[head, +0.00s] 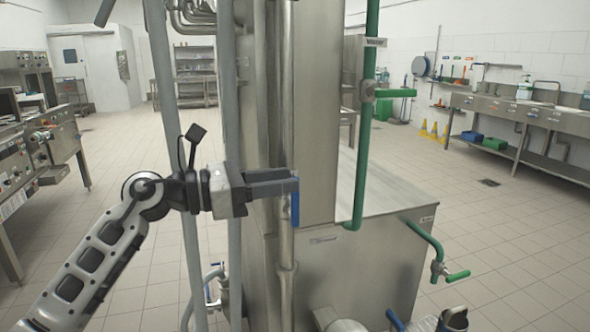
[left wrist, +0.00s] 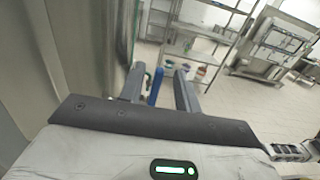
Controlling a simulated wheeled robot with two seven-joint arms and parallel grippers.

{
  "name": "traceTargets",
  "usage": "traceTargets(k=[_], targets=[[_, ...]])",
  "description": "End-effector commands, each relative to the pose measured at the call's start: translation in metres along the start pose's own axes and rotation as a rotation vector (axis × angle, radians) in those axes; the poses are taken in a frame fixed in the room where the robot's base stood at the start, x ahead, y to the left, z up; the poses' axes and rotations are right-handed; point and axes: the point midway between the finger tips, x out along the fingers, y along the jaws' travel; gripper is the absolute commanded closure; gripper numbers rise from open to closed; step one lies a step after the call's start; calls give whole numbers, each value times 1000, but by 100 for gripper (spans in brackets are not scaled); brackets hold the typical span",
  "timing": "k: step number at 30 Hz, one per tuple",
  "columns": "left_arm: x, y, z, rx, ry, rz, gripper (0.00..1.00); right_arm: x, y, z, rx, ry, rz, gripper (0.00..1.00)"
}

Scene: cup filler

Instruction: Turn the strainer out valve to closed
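A blue valve handle (head: 295,209) hangs upright against a vertical steel pipe on the front of the steel machine. No readable label shows which valve it is. My left gripper (head: 292,184) is level with its upper end, and the fingers hide part of it. In the left wrist view my left gripper (left wrist: 160,90) has its two fingers spread apart. The blue handle (left wrist: 155,87) shows in the gap between them, with room visible on its right side. Nothing is gripped.
Grey vertical pipes (head: 168,130) stand close behind my left arm. Green pipes with a green handle (head: 402,93) and a lower green handle (head: 457,275) are on the right. Another blue handle (head: 395,319) shows at the bottom edge. Open tiled floor lies on both sides.

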Motion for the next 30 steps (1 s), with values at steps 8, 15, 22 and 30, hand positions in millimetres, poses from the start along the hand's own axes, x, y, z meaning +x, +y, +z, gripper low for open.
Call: traceTargets(k=[8, 15, 22, 30], targets=[[29, 0, 0, -2, -1, -1, 67, -3, 0, -2, -8, -8, 4, 64], [32, 0, -1, -1, 0, 0, 67, -2, 0, -1, -11, -9, 5, 64], [31, 0, 0, -1, 0, 0, 100, -2, 1, -2, -13, -8, 4, 64], [28, 1, -2, -1, -13, 4, 100, 1, 1, 3, -12, -8, 2, 64]])
